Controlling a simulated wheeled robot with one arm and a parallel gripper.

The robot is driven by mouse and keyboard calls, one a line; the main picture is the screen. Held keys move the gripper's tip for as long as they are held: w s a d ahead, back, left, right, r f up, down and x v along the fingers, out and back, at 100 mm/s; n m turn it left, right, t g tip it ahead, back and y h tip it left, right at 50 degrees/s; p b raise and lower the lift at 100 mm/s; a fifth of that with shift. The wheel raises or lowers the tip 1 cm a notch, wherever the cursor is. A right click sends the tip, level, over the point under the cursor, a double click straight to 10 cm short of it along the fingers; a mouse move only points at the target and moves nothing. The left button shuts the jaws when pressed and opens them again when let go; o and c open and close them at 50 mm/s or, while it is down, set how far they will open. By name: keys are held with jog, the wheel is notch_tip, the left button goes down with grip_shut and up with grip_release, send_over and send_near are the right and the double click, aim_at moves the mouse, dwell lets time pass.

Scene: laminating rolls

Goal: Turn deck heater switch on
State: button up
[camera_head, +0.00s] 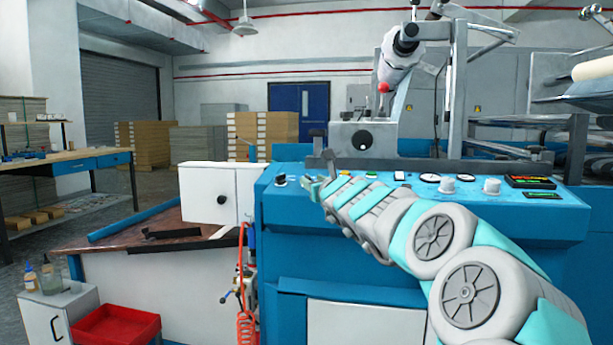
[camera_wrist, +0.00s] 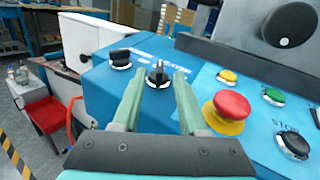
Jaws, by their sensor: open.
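A black rotary switch (camera_wrist: 158,74) on a silver base sits on the blue machine panel, in line with the gap between my fingertips in the wrist view. A second black rotary switch (camera_wrist: 120,59) is to its left; a dark knob also shows at the panel's left end in the head view (camera_head: 280,180). I cannot read which switch is the deck heater's. My gripper (camera_wrist: 155,84) is open and empty, with its green fingers on either side of the nearer switch. Contact cannot be told. In the head view my gripper (camera_head: 314,187) is over the panel's left part.
A red mushroom button (camera_wrist: 231,105) stands right of my right finger. A grey metal bar (camera_wrist: 235,60) runs behind the panel. A white box (camera_head: 208,192) stands left of the panel.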

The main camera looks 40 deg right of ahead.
aim_at(310, 179)
jog(key=shift+p+x, duration=0.75)
jog(key=shift+x, duration=1.55)
grip_shut()
